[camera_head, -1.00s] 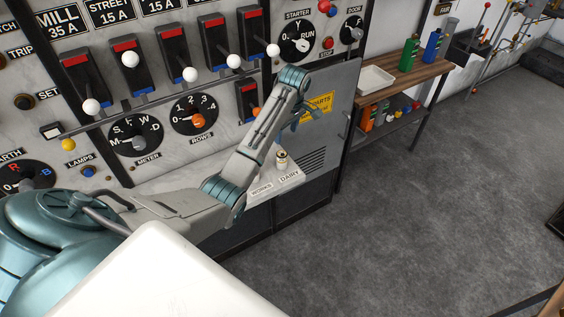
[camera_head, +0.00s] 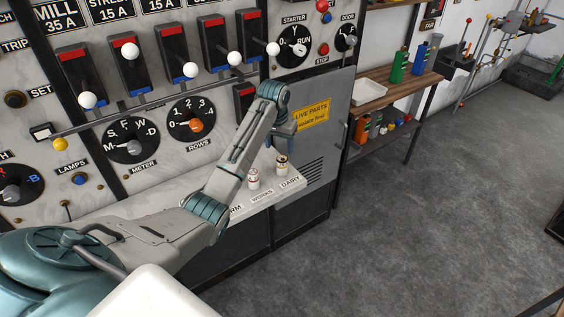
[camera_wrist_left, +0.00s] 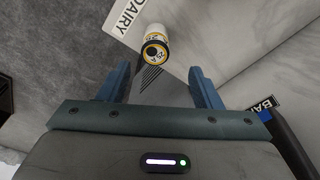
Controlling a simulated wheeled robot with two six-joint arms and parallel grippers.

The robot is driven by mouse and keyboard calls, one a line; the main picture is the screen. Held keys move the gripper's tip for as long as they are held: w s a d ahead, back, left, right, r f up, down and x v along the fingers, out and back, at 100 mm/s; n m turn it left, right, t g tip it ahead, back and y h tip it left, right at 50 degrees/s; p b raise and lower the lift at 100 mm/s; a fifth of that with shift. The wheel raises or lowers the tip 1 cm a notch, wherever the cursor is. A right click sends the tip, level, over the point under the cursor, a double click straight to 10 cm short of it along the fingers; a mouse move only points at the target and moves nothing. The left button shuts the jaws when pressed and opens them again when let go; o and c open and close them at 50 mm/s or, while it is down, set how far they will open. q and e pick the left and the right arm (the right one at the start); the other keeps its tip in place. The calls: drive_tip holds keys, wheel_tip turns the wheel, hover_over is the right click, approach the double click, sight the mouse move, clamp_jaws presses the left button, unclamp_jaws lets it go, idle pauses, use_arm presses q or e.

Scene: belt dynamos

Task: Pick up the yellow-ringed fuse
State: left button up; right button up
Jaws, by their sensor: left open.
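The yellow-ringed fuse (camera_head: 282,162) stands on the light ledge by the DAIRY label. In the left wrist view the fuse (camera_wrist_left: 155,45) shows its pale body, yellow ring and dark round end. It lies just beyond the fingertips, roughly in line with the gap between them. My left gripper (camera_wrist_left: 160,82) is open and empty. In the head view the left gripper (camera_head: 284,129) hangs above the fuse, close to the panel, and its fingers are partly hidden by my arm. My right gripper is not in view.
A second fuse (camera_head: 253,178) with reddish marks stands on the ledge (camera_head: 222,191) near the WORKS label. Lever switches with white knobs (camera_head: 234,59) stick out of the panel above my arm. A wooden bench (camera_head: 405,82) stands to the right. The floor (camera_head: 430,220) is clear.

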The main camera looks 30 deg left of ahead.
sight(282, 159)
use_arm(q)
drive_tip(key=shift+f, duration=0.3)
drive_tip(key=f+p, duration=0.2)
drive_tip(key=f, duration=0.3)
drive_tip(key=shift+w+d+p, duration=0.3)
drive_tip(key=shift+w+p, duration=0.1)
drive_tip(key=shift+f, duration=0.25)
drive_tip(key=c, duration=0.6)
drive_tip(key=shift+r, duration=0.1)
clamp_jaws()
